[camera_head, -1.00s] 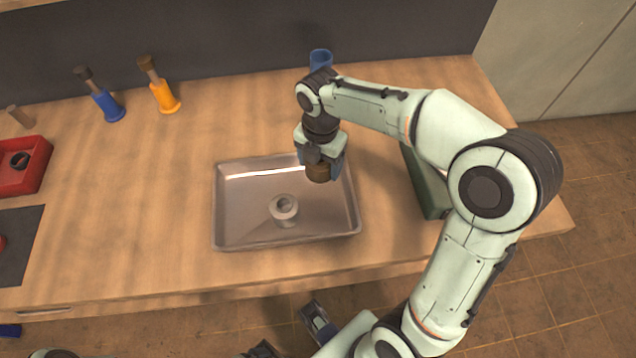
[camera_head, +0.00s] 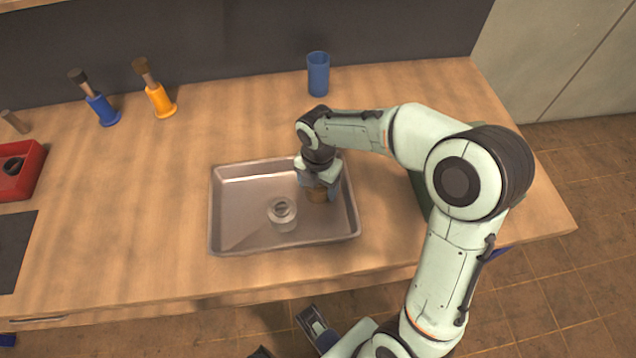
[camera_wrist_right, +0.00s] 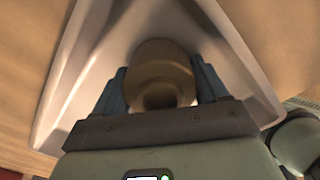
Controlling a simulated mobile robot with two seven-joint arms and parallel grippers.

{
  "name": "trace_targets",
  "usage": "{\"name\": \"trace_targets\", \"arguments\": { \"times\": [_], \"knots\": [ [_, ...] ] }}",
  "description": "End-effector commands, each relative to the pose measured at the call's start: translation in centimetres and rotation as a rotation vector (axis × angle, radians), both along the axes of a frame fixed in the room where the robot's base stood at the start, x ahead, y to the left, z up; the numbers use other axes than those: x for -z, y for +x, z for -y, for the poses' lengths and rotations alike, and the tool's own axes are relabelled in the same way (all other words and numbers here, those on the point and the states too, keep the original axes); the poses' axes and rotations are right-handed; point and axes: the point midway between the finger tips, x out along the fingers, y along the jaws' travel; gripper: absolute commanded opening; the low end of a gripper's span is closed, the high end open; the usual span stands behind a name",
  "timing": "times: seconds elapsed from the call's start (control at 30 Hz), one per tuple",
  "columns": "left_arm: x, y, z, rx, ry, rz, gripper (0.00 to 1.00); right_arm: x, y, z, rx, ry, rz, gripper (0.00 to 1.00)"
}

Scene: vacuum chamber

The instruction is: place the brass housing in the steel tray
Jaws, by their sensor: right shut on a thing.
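The brass housing (camera_head: 317,195) is a short brownish cylinder, held between the fingers of my right gripper (camera_head: 320,188). The wrist view shows the housing (camera_wrist_right: 160,72) from above between the two blue-grey fingers of the right gripper (camera_wrist_right: 162,88). The steel tray (camera_head: 213,222) is a shallow rectangular pan on the wooden bench. The housing is over or inside the right part of the tray; whether it touches the tray floor I cannot tell. Dark and pale parts at the bottom edge may belong to my left gripper, but its jaws are not clear.
A pale metal ring-shaped part (camera_head: 282,211) stands in the tray, left of the housing. A blue cup (camera_head: 318,74) is behind. A blue holder (camera_head: 103,110), an orange holder (camera_head: 160,101) and a red bin (camera_head: 30,172) are left. A dark green object is partly hidden behind my right arm.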

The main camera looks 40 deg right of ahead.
Motion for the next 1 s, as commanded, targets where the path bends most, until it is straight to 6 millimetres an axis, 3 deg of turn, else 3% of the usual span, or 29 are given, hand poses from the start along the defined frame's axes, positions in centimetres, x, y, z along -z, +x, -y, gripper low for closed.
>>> {"name": "trace_targets", "arguments": {
  "times": [0.03,0.07,0.13,0.43,0.57,1.0],
  "knots": [
    [0.1,0.0,0.0,0.000,0.000,0.001,1.00,0.2,0.0,0.0,0.000,0.000,0.000,0.23],
    [0.1,0.1,0.0,-0.001,0.001,0.002,1.00,0.3,0.0,0.0,0.000,0.000,-0.002,0.76],
    [0.1,0.0,0.0,-0.001,0.001,0.002,1.00,0.2,0.0,0.0,0.000,0.000,-0.002,0.98],
    [0.0,0.0,0.0,0.000,0.000,0.001,1.00,0.1,0.0,0.0,0.000,0.000,-0.001,0.98],
    [-0.2,0.0,0.0,0.001,-0.001,-0.002,1.00,-1.0,0.1,0.0,0.000,0.000,0.002,0.98],
    [-1.6,-0.4,0.0,0.004,-0.003,-0.019,1.00,-9.8,0.1,0.0,0.001,0.000,0.003,0.98]
  ]
}}
